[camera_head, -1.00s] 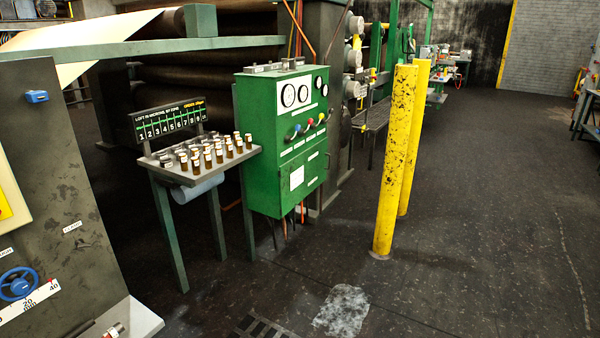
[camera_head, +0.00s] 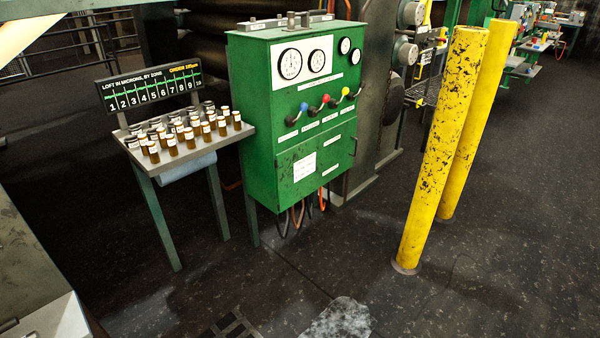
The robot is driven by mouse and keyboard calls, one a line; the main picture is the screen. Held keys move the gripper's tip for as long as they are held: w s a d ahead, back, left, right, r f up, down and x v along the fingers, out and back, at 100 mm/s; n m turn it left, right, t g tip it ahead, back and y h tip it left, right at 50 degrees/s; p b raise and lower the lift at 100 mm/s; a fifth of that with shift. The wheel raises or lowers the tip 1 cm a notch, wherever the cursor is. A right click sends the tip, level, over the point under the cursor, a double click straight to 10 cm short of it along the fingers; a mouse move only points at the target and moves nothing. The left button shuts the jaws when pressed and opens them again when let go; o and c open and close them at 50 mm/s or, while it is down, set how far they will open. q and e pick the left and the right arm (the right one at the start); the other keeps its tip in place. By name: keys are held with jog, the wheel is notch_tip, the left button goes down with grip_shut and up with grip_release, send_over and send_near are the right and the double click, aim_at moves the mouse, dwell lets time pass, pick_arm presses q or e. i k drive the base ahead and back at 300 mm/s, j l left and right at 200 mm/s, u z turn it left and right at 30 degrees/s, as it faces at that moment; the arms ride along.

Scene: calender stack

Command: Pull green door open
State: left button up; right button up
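A green cabinet (camera_head: 262,128) stands at the middle of the head view, with dials and coloured-knob levers on its upper front. Its lower front is a green door (camera_head: 341,149), which looks shut and bears white labels. A small dark handle seems to show near the door's right edge, too small to be sure of. Dark and orange hoses hang below the cabinet. Neither of my grippers is in view.
A small table (camera_head: 247,130) with several brown jars stands left of the cabinet, below a zone sign (camera_head: 150,88). Two yellow posts (camera_head: 444,150) stand to the right. The dark floor (camera_head: 330,260) in front is mostly clear, with a pale patch and a grate.

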aim_at(302, 169)
jog(key=i+l, duration=0.45)
jog(key=i+l+z, duration=0.1)
jog(key=i+l, duration=0.4)
jog(key=i, duration=0.2)
jog(key=i+l, duration=0.4)
jog(key=i, duration=0.15)
